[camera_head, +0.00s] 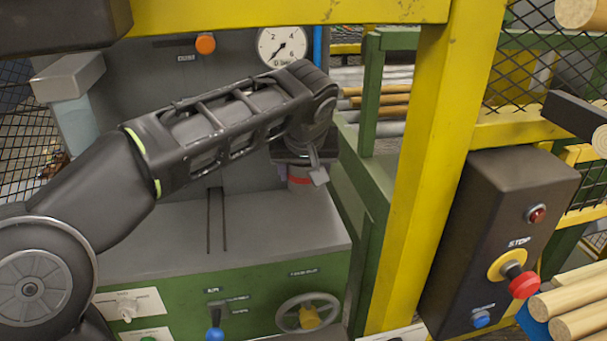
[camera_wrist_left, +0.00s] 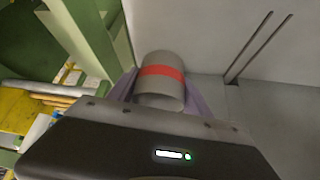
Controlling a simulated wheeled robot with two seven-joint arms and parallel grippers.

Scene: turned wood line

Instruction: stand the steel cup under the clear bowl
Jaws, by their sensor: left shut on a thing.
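The steel cup (camera_head: 299,183), grey with a red band, is mostly hidden behind my left gripper (camera_head: 308,168) in the head view. In the left wrist view the cup (camera_wrist_left: 160,72) sits between the pale fingers of my left gripper (camera_wrist_left: 160,98), which is shut on it. The cup is close to the right end of the grey machine top; I cannot tell whether it touches it. My right gripper is not in view.
The grey machine top (camera_head: 270,232) is bare around two dark slots (camera_head: 216,220). A pressure gauge (camera_head: 283,46) is on the back panel. A green frame (camera_head: 372,190) and a yellow post (camera_head: 430,160) stand to the right. A stop box (camera_head: 490,240) is beyond the post.

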